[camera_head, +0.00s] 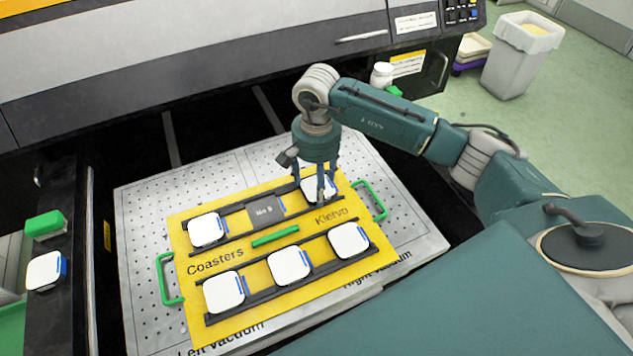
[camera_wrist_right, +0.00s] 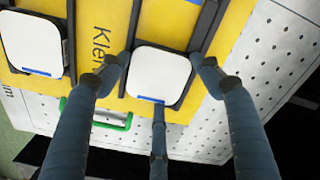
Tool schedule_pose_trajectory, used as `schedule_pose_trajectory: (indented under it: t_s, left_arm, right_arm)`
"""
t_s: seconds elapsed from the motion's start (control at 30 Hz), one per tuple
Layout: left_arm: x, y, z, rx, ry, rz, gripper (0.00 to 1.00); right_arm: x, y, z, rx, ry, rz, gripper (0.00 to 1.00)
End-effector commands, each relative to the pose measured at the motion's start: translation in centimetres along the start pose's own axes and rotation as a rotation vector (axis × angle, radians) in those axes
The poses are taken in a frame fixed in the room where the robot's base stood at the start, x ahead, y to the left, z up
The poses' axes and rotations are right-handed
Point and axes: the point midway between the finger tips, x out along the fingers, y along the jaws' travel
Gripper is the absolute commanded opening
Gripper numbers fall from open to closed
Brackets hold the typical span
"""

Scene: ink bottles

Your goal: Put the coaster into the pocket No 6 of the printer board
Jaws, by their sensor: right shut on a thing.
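A yellow printer board (camera_head: 190,272) lies on a perforated metal bed, with two rows of dark pockets. My right gripper (camera_head: 320,192) is low over the back row's right-end pocket, its fingers shut around a white coaster (camera_head: 318,184) with a blue edge mark. In the right wrist view, this coaster (camera_wrist_right: 161,73) lies between the fingers, flat at the board, within or just over the pocket rails. The back row's middle pocket (camera_head: 265,211) is bare and dark grey, its printed number hard to read. My left gripper is not in view.
White coasters fill the back-left pocket (camera_head: 207,229) and the whole front row (camera_head: 289,264). Another coaster (camera_head: 46,270) sits on a dark ledge at far left. Green handles (camera_head: 369,200) stand on the board's sides. The printer body (camera_head: 250,70) rises behind the bed.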

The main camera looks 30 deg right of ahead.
Motion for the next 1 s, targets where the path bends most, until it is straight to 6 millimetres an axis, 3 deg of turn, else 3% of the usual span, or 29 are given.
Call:
schedule_pose_trajectory:
  t_s: [0.33, 0.37, 0.47, 1.0]
  left_arm:
    - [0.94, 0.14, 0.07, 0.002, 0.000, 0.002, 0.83]
    - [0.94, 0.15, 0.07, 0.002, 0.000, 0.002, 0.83]
    - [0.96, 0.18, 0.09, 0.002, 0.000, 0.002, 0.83]
    - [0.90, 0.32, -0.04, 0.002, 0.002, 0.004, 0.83]
  right_arm:
    - [1.46, 0.28, 0.27, 0.000, -0.004, 0.010, 0.34]
    - [1.52, 0.30, 0.29, 0.000, -0.005, 0.011, 0.66]
    - [1.53, 0.32, 0.30, 0.001, -0.006, 0.012, 0.83]
    - [1.28, 0.35, 0.18, 0.001, -0.004, 0.012, 0.83]
